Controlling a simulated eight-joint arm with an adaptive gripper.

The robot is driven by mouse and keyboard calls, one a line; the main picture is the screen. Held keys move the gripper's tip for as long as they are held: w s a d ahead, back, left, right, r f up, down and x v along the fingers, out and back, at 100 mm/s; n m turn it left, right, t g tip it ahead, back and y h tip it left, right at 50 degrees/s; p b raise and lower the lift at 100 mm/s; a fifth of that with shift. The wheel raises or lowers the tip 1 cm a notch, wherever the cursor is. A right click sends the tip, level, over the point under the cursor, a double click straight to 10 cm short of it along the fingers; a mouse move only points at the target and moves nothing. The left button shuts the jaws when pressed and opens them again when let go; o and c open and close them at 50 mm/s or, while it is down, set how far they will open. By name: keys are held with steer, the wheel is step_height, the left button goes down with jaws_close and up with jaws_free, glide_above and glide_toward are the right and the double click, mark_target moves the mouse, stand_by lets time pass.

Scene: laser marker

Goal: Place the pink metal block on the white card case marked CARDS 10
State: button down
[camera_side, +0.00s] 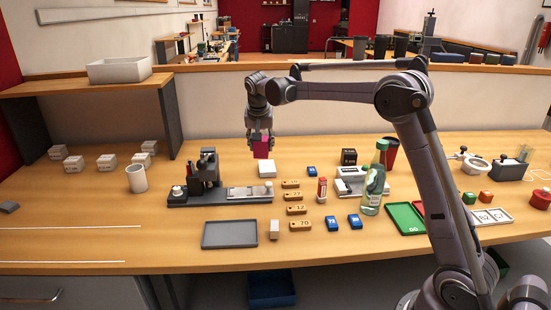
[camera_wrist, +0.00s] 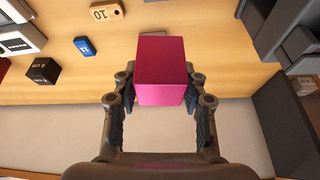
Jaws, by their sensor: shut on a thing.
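My gripper (camera_side: 260,135) is shut on the pink metal block (camera_side: 261,150) and holds it in the air above the back middle of the bench. In the wrist view the block (camera_wrist: 160,80) sits between both fingers, its bright top face toward the camera. In the side view a low white case (camera_side: 267,169) lies on the bench just below and slightly right of the block, with a gap between them. No marking on it is readable, so I cannot confirm CARDS 10. In the wrist view the block hides most of what lies behind it.
A dark marker machine (camera_side: 206,175) stands left of the white case. Wooden tags (camera_side: 294,197) lie in front, with blue tags (camera_side: 332,223) nearby. A green bottle (camera_side: 374,180) stands to the right. Several white boxes (camera_side: 107,161) and a white cup (camera_side: 137,178) are at left.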

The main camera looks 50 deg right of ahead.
steer(key=s+d+m+g, duration=0.1)
steer(key=s+d+m, duration=0.2)
steer(key=d, duration=1.3)
glide_toward(269, 163)
steer(key=shift+w+d+f+h, duration=0.25)
steer(key=shift+w+d+h, duration=0.1)
steer(key=shift+d, duration=0.25)
steer(key=shift+f, duration=2.05)
steer(key=c, duration=0.7)
jaws_free()
steer(key=shift+f, duration=0.15)
steer(key=shift+c, duration=0.2)
